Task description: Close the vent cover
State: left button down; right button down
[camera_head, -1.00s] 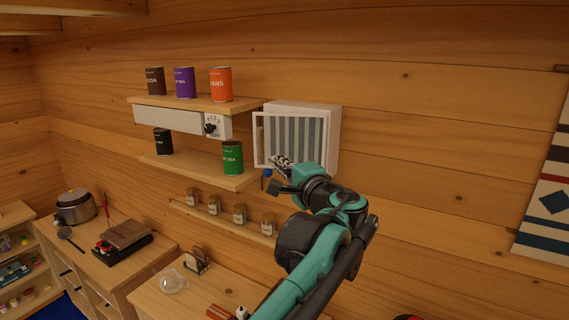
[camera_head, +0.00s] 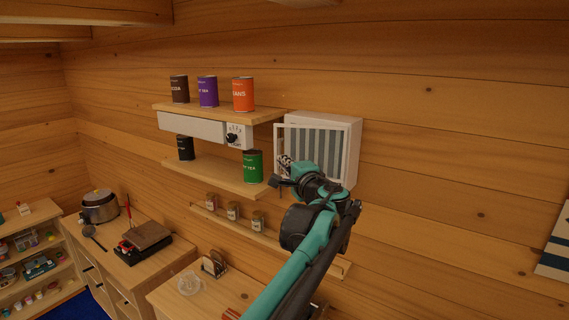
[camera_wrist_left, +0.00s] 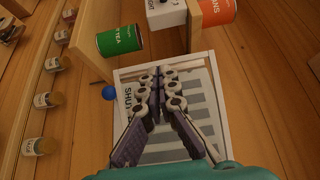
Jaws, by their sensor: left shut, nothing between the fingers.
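The vent is a white box (camera_head: 353,158) on the log wall, with grey-and-pale vertical slats (camera_head: 317,147). Its white-framed cover (camera_head: 318,122) stands in front of the box, its left edge reaching past the box; how wide the gap is, I cannot tell. The vent also shows in the left wrist view (camera_wrist_left: 203,106), with partly hidden lettering. My left gripper (camera_head: 284,163) is shut and empty at the cover's lower left. In the left wrist view its fingers (camera_wrist_left: 160,75) hide part of the slats; contact is unclear. A blue knob (camera_wrist_left: 109,92) sits beside the cover. My right gripper is not in view.
Left of the vent, an upper shelf (camera_head: 215,112) holds several tins, and a lower shelf (camera_head: 215,176) holds a green tin (camera_head: 252,166) close to my gripper. A jar rack (camera_head: 245,232) runs below.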

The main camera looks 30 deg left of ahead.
aim_at(283, 152)
pick_arm(q)
jog(key=w+a+t+h, duration=0.1)
jog(key=w, duration=0.1)
jog(key=w+a+m+t, duration=0.1)
jog(key=w+a, duration=0.1)
jog(key=w+a+m+h, duration=0.1)
jog(key=w, duration=0.1)
jog(key=shift+w+a+t+h, duration=0.25)
jog(key=shift+t+h, duration=0.05)
jog(key=shift+t, duration=0.1)
jog(key=shift+w+d, duration=0.1)
jog(key=shift+d+r, duration=0.1)
